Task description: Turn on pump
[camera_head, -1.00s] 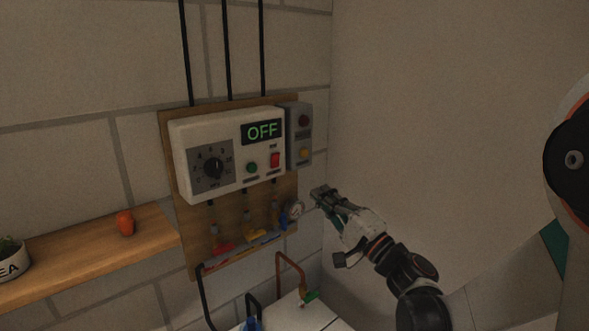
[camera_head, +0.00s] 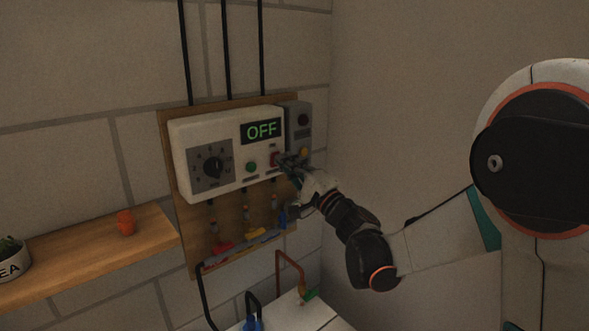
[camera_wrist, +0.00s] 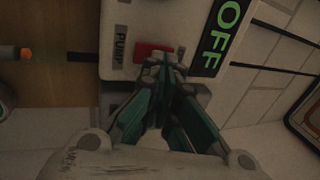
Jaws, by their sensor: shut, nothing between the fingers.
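The white pump control box (camera_head: 230,128) hangs on a wooden board on the wall, and its display (camera_head: 262,131) reads OFF in green. The red rocker switch (camera_head: 274,160) sits below the display, partly covered by my gripper. It also shows in the wrist view (camera_wrist: 150,50), near the word PUMP. My gripper (camera_head: 284,160) is shut and empty, with its fingertips right at the switch; in the wrist view the green-sided fingers (camera_wrist: 168,62) overlap the switch's edge. I cannot tell whether they touch it.
A round green button (camera_head: 252,167) and a black dial (camera_head: 212,167) are left of the switch. A grey box (camera_head: 299,120) adjoins on the right. A wooden shelf (camera_head: 80,258) is at left.

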